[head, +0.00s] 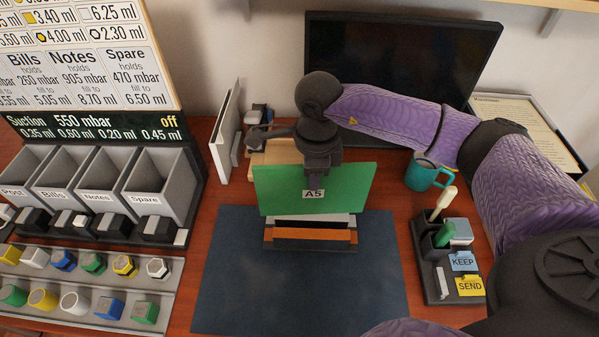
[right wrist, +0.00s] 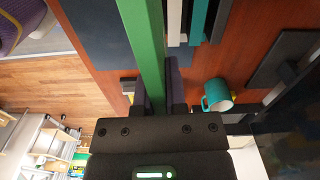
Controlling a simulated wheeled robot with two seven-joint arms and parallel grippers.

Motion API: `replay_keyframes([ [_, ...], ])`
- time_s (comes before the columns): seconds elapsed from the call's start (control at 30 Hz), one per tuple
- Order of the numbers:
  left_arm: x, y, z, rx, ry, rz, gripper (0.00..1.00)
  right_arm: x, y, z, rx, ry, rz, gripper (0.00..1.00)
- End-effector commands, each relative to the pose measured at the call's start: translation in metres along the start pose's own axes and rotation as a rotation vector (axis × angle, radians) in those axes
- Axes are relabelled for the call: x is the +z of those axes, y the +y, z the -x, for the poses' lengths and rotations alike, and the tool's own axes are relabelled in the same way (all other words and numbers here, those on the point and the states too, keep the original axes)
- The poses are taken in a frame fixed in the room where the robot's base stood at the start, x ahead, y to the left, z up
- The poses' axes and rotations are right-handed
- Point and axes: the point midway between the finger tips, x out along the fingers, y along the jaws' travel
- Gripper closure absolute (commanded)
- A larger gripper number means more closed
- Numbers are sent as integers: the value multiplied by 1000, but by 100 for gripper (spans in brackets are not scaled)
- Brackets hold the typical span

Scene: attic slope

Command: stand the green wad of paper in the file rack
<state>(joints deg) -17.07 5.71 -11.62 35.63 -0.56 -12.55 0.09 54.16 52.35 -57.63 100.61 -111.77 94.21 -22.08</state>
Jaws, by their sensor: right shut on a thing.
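The green wad of paper (head: 314,185), labelled A5, is held upright in my right gripper (head: 318,168) in the head view. The gripper is shut on its top edge. In the right wrist view the green wad (right wrist: 146,45) shows edge-on between the fingers. The dark file rack (head: 310,246) stands on the blue mat, just below and in front of the wad in the picture. My left gripper is not in view.
A teal mug (head: 421,176) and a desk organiser (head: 436,290) with KEEP and SEND notes stand to the right. A monitor (head: 400,62) is behind. Labelled bins (head: 150,180) and a tray of coloured pieces are left. The blue mat (head: 225,285) is clear around the rack.

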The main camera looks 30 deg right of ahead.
Motion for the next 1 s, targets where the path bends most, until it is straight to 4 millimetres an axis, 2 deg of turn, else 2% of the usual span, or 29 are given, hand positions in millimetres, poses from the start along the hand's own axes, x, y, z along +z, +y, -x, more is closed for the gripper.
replay_keyframes([
  [0.1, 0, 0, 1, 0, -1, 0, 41, -3, -2, -2, 0, 3, -78, 100],
  [0.47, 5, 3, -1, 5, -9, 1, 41, -3, -2, -4, -1, 2, -83, 100],
  [0.67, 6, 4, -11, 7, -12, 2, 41, -3, -2, -16, 0, 2, -82, 100],
  [0.9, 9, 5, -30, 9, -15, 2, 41, -3, -2, -40, 1, 3, -81, 100],
  [1.0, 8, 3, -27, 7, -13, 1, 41, -3, -2, -36, -1, 2, -81, 100],
])
